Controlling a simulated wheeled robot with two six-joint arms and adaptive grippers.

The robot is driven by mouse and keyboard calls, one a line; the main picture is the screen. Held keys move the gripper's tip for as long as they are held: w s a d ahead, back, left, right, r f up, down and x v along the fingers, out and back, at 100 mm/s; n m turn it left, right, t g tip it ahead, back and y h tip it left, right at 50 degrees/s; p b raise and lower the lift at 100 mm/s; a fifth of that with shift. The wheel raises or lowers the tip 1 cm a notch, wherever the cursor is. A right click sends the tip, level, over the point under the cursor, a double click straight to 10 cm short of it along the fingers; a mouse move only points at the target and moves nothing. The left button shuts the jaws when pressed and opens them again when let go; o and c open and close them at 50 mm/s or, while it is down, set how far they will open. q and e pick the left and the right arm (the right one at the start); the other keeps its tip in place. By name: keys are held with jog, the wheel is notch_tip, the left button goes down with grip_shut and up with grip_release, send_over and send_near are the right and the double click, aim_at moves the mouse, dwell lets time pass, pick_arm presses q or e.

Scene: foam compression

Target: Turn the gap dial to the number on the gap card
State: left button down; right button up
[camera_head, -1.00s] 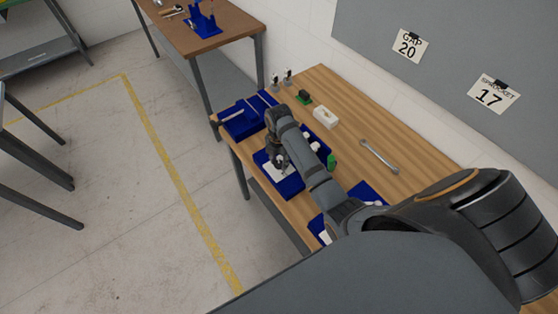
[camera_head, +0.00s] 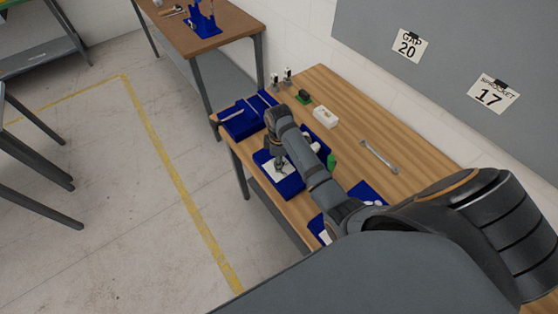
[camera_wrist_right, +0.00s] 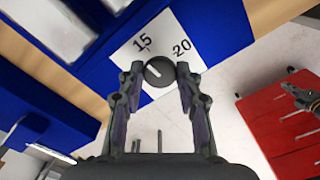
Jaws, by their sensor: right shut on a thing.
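The gap dial (camera_wrist_right: 159,72) is a round black knob with a white pointer mark, on a white plate (camera_wrist_right: 125,54) printed 15 and 20. The mark points up and left, toward the 15 side. My right gripper (camera_wrist_right: 159,71) is shut on the dial, a fingertip on each side. In the head view my right gripper (camera_head: 279,160) reaches down over the dial's blue box (camera_head: 290,187), and the dial is too small to make out.
On the wooden bench stand a blue tray (camera_head: 240,125), a white block (camera_head: 325,117) and a green block (camera_head: 304,97). A wrench (camera_head: 379,156) lies to the right with bare bench around it.

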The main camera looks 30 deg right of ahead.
jog(key=m, duration=0.4)
jog(key=shift+w+r+m, duration=0.1)
jog(key=shift+r+m, duration=0.05)
jog(key=shift+m, duration=0.15)
jog(key=m, duration=1)
jog(key=shift+w+r+m, duration=0.1)
jog(key=shift+m, duration=2.1)
jog(key=o, duration=0.9)
jog(key=shift+o, duration=1.3)
